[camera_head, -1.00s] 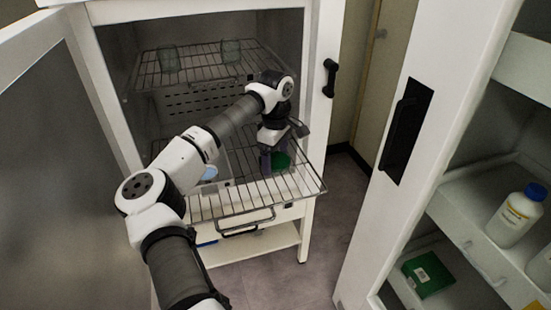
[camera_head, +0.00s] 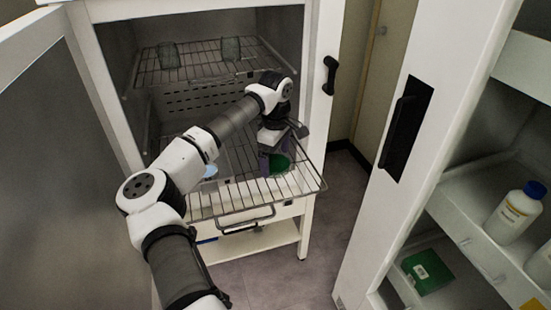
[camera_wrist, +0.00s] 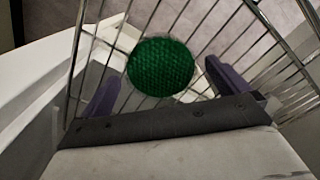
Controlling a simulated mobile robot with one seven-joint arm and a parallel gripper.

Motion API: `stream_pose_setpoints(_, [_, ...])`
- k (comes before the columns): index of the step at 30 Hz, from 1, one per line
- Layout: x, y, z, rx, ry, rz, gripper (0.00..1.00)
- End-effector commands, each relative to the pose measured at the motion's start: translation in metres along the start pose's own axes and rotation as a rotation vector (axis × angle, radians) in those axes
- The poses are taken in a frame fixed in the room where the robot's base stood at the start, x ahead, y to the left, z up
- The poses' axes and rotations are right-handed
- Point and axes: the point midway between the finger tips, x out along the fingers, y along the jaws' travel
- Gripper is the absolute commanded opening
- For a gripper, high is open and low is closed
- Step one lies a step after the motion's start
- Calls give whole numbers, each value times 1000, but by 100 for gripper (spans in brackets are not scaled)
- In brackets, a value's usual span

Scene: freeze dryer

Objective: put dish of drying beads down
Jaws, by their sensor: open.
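The dish of drying beads (camera_head: 280,163), seen as a round patch of green, is at the right part of the pulled-out lower wire rack (camera_head: 240,197). In the wrist view the green beads (camera_wrist: 160,66) show between my two purple fingers, with rack bars around them. My gripper (camera_head: 275,165) points down over the rack at the dish. Its fingers (camera_wrist: 162,82) are open, with a gap visible on each side of the beads. The underside of the dish is hidden, so its contact with the bars is not visible.
A pale blue round item (camera_head: 210,171) sits on the left of the lower rack, partly behind my arm. Two glass vessels (camera_head: 230,49) stand on the upper rack (camera_head: 200,66). The open cabinet door (camera_head: 60,150) is at left. A shelf unit with a white bottle (camera_head: 515,212) is at right.

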Motion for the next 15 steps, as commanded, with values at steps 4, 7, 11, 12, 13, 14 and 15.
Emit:
stream_pose_setpoints(4, [-27, 1, -1, -1, 5, 4, 100])
stream_pose_setpoints(7, [-50, 0, -1, -1, 5, 3, 100])
stream_pose_setpoints(11, [-77, 1, 0, 0, 4, 2, 100])
stream_pose_setpoints(12, [-84, 1, 0, 0, 3, 3, 100])
stream_pose_setpoints(13, [-89, 1, 0, 0, 3, 2, 100])
stream_pose_setpoints(14, [-94, 1, 0, -1, 3, 2, 100])
stream_pose_setpoints(15, [-99, 0, 0, -1, 2, 1, 100])
